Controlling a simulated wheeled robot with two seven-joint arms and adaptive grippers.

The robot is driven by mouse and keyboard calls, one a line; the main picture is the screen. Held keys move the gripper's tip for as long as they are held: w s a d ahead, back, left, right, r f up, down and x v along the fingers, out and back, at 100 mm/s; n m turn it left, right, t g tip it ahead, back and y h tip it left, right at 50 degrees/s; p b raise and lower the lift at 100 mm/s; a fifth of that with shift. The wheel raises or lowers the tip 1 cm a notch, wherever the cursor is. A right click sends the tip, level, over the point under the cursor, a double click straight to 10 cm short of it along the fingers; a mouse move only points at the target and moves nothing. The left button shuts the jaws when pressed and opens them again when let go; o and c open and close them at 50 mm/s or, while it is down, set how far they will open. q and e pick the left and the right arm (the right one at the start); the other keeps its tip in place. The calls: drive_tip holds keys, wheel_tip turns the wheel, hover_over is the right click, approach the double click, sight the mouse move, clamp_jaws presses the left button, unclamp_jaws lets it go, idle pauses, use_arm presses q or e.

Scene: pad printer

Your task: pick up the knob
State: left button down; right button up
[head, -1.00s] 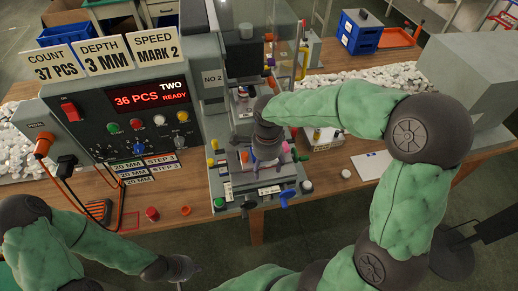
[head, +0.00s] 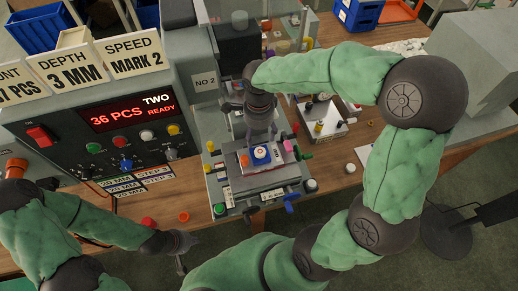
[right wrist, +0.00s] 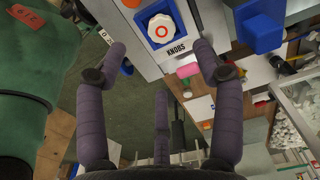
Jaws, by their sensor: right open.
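The knob (head: 260,153) is white with an orange ring on top and sits in a blue square holder on the front stage of the pad printer. The right wrist view shows the knob (right wrist: 162,29) beyond the fingertips, above a label reading KNOBS. My right gripper (right wrist: 161,52) is open and empty, its fingers spread either side below the knob and apart from it. In the head view my right gripper (head: 262,122) hangs just behind the knob. My left gripper (head: 181,252) is low at the front left, away from the printer; its finger opening is unclear.
A control box (head: 110,115) with a lit display stands left of the stage. Coloured handles (head: 291,197) stick out around the stage. A light tray (head: 322,121) with small parts lies to the right. A red button (head: 148,222) is near the front edge.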

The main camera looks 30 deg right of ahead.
sight(260, 152)
drive_tip(key=f, duration=0.5)
drive_tip(key=f+b, duration=0.1)
drive_tip(key=f, duration=0.3)
drive_tip(key=shift+d+f+b, duration=0.2)
drive_tip(key=shift+f+b, duration=0.1)
drive_tip(key=shift+f, duration=0.1)
drive_tip(key=c, duration=0.9)
